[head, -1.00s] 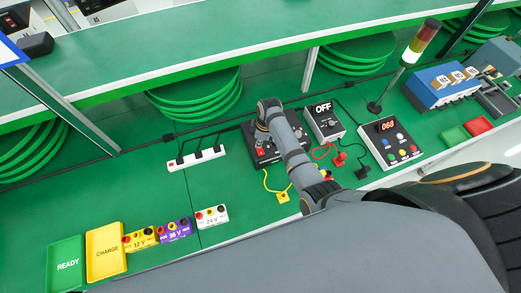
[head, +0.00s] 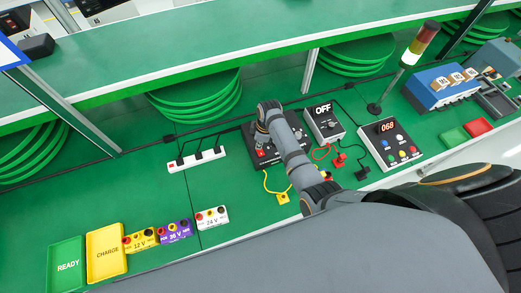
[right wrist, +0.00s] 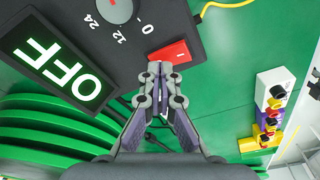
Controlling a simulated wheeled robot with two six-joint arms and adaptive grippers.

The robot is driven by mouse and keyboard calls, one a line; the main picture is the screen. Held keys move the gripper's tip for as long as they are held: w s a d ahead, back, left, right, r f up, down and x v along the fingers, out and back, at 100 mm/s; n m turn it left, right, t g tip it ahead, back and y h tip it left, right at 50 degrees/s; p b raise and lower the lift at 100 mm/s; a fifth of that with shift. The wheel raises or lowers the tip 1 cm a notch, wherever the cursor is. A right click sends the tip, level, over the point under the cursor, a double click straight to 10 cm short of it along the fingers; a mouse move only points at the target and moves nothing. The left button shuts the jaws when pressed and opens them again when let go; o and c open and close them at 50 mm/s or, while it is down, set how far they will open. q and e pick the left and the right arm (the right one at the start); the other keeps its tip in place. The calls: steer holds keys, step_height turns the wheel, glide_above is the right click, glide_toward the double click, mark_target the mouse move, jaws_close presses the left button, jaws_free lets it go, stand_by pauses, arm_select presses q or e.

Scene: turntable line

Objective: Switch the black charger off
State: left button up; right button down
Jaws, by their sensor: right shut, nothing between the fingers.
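The black charger (head: 297,123) stands on the green bench, partly hidden behind my right arm. In the right wrist view its dark panel (right wrist: 190,22) shows a dial (right wrist: 114,8) marked 0, 12 and 24, and a red rocker switch (right wrist: 170,54). A lit display (right wrist: 60,72) beside it reads OFF. My right gripper (right wrist: 156,70) is shut and empty, its tips right at the red switch's edge; I cannot tell whether they touch it. In the head view my right gripper (head: 261,138) points down over the charger's left part. My left gripper is not in view.
A white power strip (head: 195,160) lies to the left. Batteries, a yellow CHARGE tray (head: 108,269) and a green READY tray (head: 66,283) lie front left. A button panel (head: 398,157) stands right.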

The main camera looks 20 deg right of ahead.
step_height(320, 180, up, 2)
steer(key=shift+r+p, duration=0.1)
steer(key=shift+p, duration=0.65)
steer(key=shift+r+b, duration=0.15)
steer(key=shift+b, duration=0.2)
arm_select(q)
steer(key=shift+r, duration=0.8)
arm_select(e)
steer(key=shift+r, duration=1.85)
steer(key=shift+s, duration=0.1)
